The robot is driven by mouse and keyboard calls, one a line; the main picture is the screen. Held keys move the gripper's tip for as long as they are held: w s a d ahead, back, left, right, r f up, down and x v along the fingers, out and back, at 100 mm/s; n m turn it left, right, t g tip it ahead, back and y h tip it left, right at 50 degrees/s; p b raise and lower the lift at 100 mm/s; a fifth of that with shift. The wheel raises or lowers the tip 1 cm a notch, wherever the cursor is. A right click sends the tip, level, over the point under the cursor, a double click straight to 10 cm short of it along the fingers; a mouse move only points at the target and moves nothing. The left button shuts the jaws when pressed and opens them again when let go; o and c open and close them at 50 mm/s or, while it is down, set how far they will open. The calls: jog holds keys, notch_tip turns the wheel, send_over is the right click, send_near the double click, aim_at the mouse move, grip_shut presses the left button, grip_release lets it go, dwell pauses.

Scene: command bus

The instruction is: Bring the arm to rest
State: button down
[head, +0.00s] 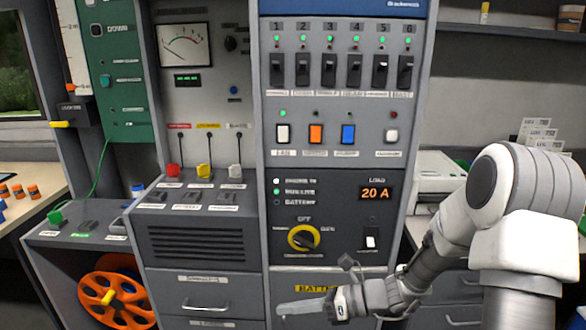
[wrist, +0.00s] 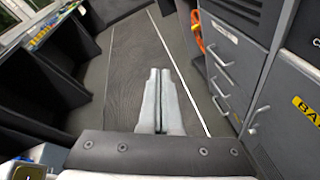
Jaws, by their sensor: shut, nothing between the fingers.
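My gripper (head: 302,306) is at the bottom middle of the head view, at the end of my white and grey arm. It is in front of the lower part of the grey control cabinet, partly over the yellow battery label. In the wrist view my gripper (wrist: 159,74) points over the dark floor (wrist: 130,55), its two grey fingers side by side and touching. It is shut and holds nothing. My arm reaches in from the right of the head view, bent at the elbow.
The tall control panel (head: 340,120) has switches, coloured buttons and a yellow rotary knob (head: 303,238). Drawers (wrist: 232,75) line the right of the wrist view. An orange reel (head: 112,292) stands low at left. A counter with a printer-like box (head: 440,172) is behind my arm. The floor is clear.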

jog(key=s+d+r+n+t+h, duration=0.2)
jog(key=s+d+r+n+h, duration=0.6)
jog(key=n, duration=0.4)
jog(key=s+d+r+n+t+h, duration=0.2)
jog(key=s+d+r+n+h, duration=0.4)
jog(key=s+r+n, duration=0.55)
notch_tip(320, 180, up, 14)
jog(key=w+n+p, duration=0.1)
jog(key=p, duration=1.5)
jog(key=shift+d+f, duration=0.2)
jog(key=shift+f, duration=0.05)
jog(key=shift+w+n, duration=0.1)
jog(key=shift+n, duration=0.15)
